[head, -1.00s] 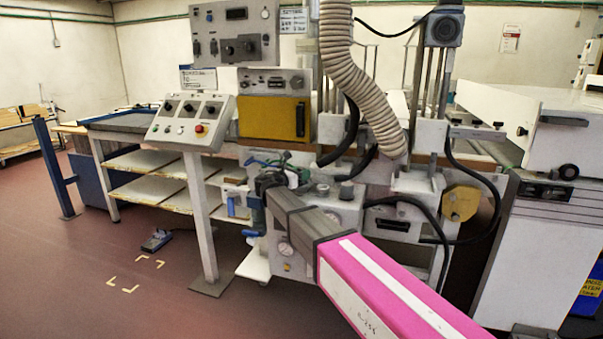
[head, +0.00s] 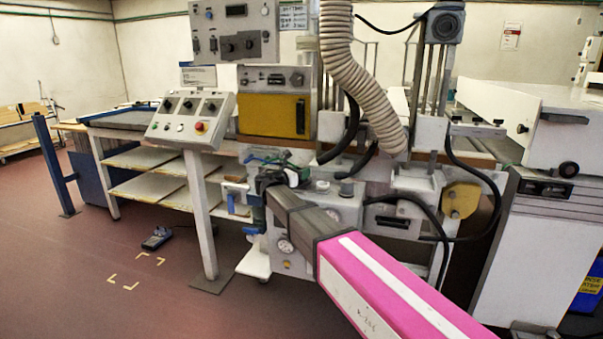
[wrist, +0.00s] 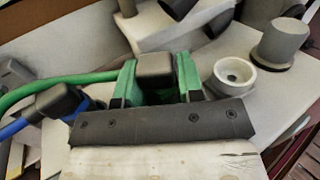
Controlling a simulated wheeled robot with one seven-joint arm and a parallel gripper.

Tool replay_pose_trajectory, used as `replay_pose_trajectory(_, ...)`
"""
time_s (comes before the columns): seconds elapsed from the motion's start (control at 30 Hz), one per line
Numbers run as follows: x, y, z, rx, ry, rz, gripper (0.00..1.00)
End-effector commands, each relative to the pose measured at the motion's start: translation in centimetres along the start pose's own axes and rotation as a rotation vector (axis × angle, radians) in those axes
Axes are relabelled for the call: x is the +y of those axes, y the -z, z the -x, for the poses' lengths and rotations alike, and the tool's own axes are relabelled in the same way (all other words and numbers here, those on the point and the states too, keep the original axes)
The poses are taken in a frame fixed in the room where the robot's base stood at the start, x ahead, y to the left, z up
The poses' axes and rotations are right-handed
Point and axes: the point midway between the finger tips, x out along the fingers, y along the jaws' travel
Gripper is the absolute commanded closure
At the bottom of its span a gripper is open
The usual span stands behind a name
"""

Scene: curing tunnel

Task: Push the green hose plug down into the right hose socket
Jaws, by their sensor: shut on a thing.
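My gripper (wrist: 157,88) is shut on the green hose plug (wrist: 154,66), a dark block between its two green fingers. The green hose (wrist: 60,82) runs from the plug to the left. A white round hose socket (wrist: 234,76) with an open hole stands just right of the fingers; the plug is beside it, not in it. The underside of the plug is hidden, so I cannot tell what it touches. In the head view my gripper (head: 270,182) is small and partly covered by my wrist, at the machine's front.
A blue hose with a dark plug (wrist: 60,100) lies left of my gripper. A grey cylinder (wrist: 280,44) stands behind the white socket. A ribbed hose (head: 355,75) and black hoses hang over the machine. The floor (head: 120,270) at left is mostly clear.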

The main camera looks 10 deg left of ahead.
Motion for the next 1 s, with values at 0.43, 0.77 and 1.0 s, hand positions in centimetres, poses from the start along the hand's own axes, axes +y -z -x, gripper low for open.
replay_pose_trajectory(0.43, 0.0, 0.1, 0.0, 0.001, 0.000, 0.000, 0.49)
replay_pose_trajectory(0.77, 0.0, 0.1, 0.1, 0.001, 0.000, 0.000, 0.36)
replay_pose_trajectory(1.0, -0.1, 0.1, 2.5, 0.000, -0.001, 0.000, 0.36)
